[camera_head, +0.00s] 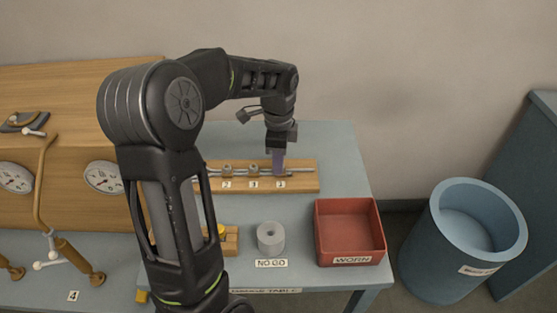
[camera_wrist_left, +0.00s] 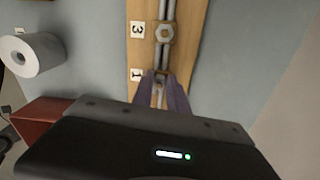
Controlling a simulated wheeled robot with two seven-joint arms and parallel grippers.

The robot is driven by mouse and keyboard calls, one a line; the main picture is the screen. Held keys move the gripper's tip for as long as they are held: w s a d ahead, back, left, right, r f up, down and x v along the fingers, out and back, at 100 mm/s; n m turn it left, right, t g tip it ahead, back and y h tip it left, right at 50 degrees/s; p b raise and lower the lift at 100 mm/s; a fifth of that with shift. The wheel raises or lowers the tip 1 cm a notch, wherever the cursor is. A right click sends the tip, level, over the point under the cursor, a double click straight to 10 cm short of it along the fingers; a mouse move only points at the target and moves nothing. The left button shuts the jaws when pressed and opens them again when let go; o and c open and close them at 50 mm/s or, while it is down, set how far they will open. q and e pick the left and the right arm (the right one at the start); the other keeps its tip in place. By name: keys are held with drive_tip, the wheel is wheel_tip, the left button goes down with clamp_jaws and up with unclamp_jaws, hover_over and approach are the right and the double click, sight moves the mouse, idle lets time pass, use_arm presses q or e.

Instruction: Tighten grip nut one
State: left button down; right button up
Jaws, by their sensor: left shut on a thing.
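A wooden board (camera_head: 308,180) lies on the grey-blue table with metal rods along it and labels 2, 3 and 1. My left gripper (camera_head: 279,170) reaches down over the right end of the board, above label 1. In the left wrist view its purple fingers (camera_wrist_left: 160,92) straddle the rod beside label 1 (camera_wrist_left: 136,75). They are shut on grip nut one, which is mostly hidden between them. A hexagonal nut (camera_wrist_left: 163,33) sits farther along the rod beside label 3. My right gripper is not in view.
A red tray (camera_head: 350,205) marked WORN and a grey ring (camera_head: 271,237) marked NO GO stand in front of the board. A blue bin (camera_head: 462,240) stands on the floor at right. A wooden cabinet with gauges (camera_head: 103,177) is at left.

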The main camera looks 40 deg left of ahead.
use_arm(q)
drive_tip(key=shift+w+m, duration=0.1)
drive_tip(key=shift+m, duration=1.2)
drive_tip(key=c, duration=1.3)
unclamp_jaws()
drive_tip(key=shift+r, duration=3.95)
